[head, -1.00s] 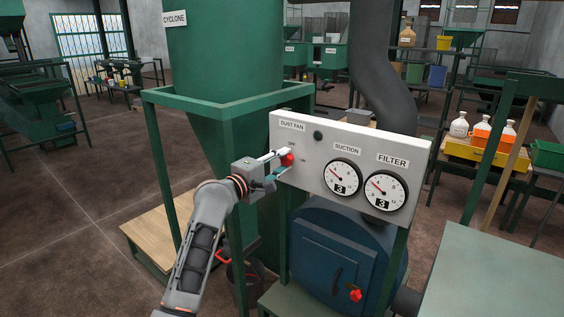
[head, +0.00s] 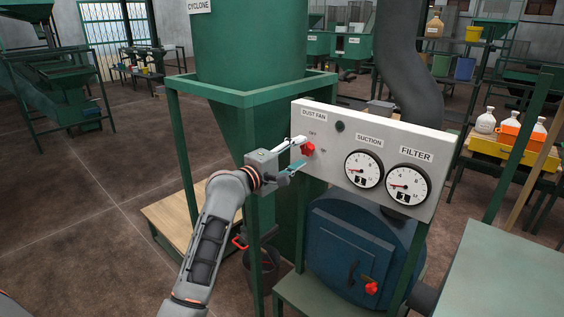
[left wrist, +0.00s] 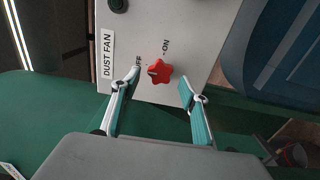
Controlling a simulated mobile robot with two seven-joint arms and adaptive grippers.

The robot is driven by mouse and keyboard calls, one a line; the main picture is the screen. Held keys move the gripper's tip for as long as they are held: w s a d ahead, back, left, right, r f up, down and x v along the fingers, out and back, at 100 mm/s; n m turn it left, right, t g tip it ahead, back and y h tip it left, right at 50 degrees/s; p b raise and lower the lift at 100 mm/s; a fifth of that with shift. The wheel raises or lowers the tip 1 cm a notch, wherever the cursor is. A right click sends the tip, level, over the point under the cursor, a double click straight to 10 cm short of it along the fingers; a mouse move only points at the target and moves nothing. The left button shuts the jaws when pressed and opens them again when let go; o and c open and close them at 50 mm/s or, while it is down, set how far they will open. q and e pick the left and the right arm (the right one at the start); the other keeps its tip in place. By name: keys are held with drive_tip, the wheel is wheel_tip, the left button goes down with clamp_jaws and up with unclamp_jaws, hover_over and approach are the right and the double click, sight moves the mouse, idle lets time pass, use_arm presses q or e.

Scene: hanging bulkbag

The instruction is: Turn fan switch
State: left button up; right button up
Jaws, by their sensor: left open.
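The red star-shaped fan switch (head: 307,149) is on the pale control panel (head: 330,113), under the DUST FAN label (head: 314,116). In the left wrist view the switch (left wrist: 160,72) has OFF and ON marks beside it. Its exact setting is too small to tell. My left gripper (head: 302,154) is open at the switch. Its two fingertips (left wrist: 159,80) lie on either side of the switch, with visible gaps; it is not gripped. My right gripper is out of view.
SUCTION (head: 364,169) and FILTER (head: 408,184) gauges sit right of the switch. A dark round lamp (head: 340,126) is above them. The green cyclone frame (head: 245,97) stands close behind my left arm, and a blue round housing (head: 345,250) is below the panel.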

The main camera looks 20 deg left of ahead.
use_arm(q)
drive_tip(key=v, duration=0.9)
drive_tip(key=shift+s, duration=0.25)
drive_tip(key=shift+a, duration=0.1)
drive_tip(key=s+f+m+g+y, duration=0.2)
drive_tip(key=s+f+m, duration=0.25)
drive_tip(key=f, duration=0.95)
drive_tip(key=s+f+m+g+y, duration=0.1)
drive_tip(key=s+f+m, duration=0.3)
drive_tip(key=f, duration=0.9)
drive_tip(key=s+d+f+m+g, duration=0.1)
drive_tip(key=s+d+f+m, duration=0.1)
drive_tip(key=s+f+m, duration=0.3)
drive_tip(key=s+d+f+m+g+y, duration=0.1)
drive_tip(key=s+d+f+m+g, duration=0.1)
drive_tip(key=s+f, duration=1.2)
drive_tip(key=s+d+m, duration=0.1)
drive_tip(key=s+m, duration=0.1)
drive_tip(key=s, duration=0.3)
drive_tip(key=shift+f+m+g, duration=0.2)
drive_tip(key=shift+m+g, duration=0.1)
drive_tip(key=shift+m, duration=0.05)
drive_tip(key=shift+w, duration=0.1)
